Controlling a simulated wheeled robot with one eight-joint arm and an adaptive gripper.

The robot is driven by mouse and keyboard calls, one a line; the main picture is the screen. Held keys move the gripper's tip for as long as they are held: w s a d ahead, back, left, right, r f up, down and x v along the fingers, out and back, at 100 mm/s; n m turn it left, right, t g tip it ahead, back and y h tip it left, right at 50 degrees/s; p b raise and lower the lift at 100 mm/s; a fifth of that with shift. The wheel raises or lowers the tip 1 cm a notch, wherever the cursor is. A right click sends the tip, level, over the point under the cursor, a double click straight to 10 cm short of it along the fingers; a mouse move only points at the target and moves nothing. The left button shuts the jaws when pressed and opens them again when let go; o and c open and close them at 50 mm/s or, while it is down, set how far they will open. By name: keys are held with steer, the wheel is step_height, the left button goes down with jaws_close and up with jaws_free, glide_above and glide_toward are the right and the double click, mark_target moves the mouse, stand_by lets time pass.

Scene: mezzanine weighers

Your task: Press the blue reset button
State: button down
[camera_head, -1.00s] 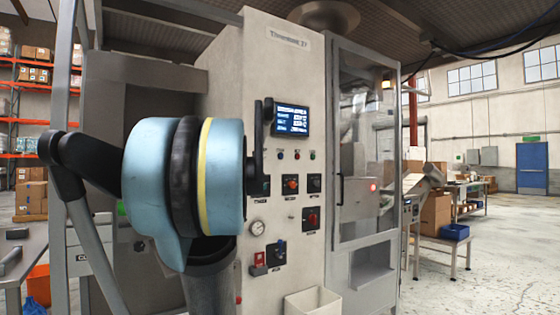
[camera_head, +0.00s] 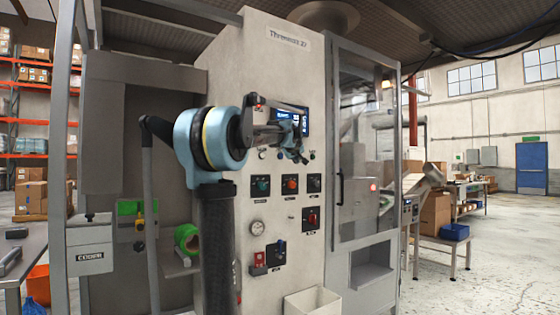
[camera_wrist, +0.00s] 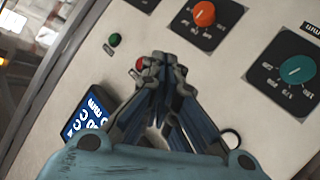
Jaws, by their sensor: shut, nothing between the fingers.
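My gripper (camera_head: 302,158) is shut and empty. It is in front of the upper panel, below and partly over the screen (camera_head: 304,112). In the wrist view its fingertips (camera_wrist: 160,58) point at the row of small buttons. A red button (camera_wrist: 139,64) shows right beside the fingertips, and a green button (camera_wrist: 115,39) lies farther left. I cannot tell whether the tips touch the panel.
Teal (camera_head: 260,186) and red (camera_head: 291,184) rotary knobs sit below the button row. A glass-doored cabinet (camera_head: 370,150) stands right. A pale bin (camera_head: 312,302) is at the machine's foot.

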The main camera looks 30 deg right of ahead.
steer(key=shift+d+r, duration=0.15)
steer(key=shift+d, duration=0.05)
glide_toward(284, 157)
steer(key=shift+w+d+f, duration=0.25)
steer(key=shift+d+f, duration=0.3)
steer(key=shift+f, duration=0.05)
steer(key=shift+w+d+f, duration=0.3)
steer(key=shift+d+f, duration=0.25)
steer(key=shift+w+d+f, duration=0.25)
steer(key=shift+d+f, duration=0.35)
steer(key=shift+w, duration=0.75)
stand_by(1.3)
steer(key=shift+s, duration=0.85)
